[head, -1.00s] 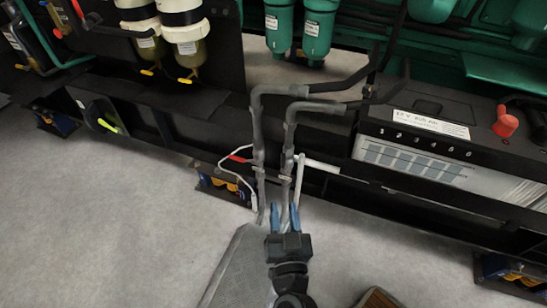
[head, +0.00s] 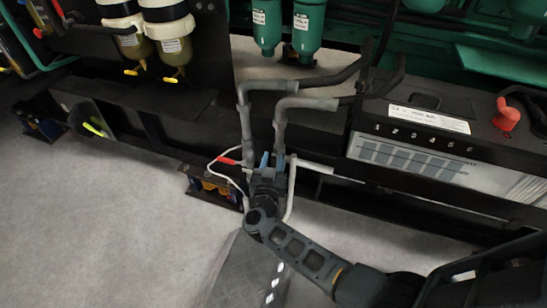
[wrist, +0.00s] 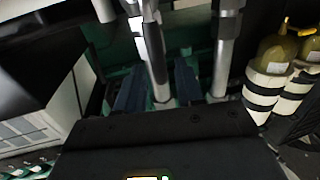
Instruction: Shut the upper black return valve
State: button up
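Two grey-black pipes come down side by side, the left pipe (head: 245,125) and the right pipe (head: 280,125). A red lever (head: 228,161) sticks out left at the left pipe, and a pale lever or tube (head: 315,167) sticks out right beside the right pipe. I cannot make out which part is the upper black return valve; my gripper hides the lower pipes. My gripper (head: 271,160) is open, its blue fingers pointing up at the pipes. In the wrist view its fingers (wrist: 158,85) stand apart with one pipe (wrist: 152,45) showing between them; I cannot tell whether they touch it.
A battery box (head: 425,140) stands right of the pipes. Filters with yellow taps (head: 165,35) and green canisters (head: 302,30) hang above. A black frame rail (head: 350,190) runs behind my gripper. A pale cable loops at the left pipe. Grey floor (head: 110,230) is clear at lower left.

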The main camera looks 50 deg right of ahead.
jog(key=shift+x, duration=0.9)
jog(key=shift+c, duration=0.2)
grip_shut()
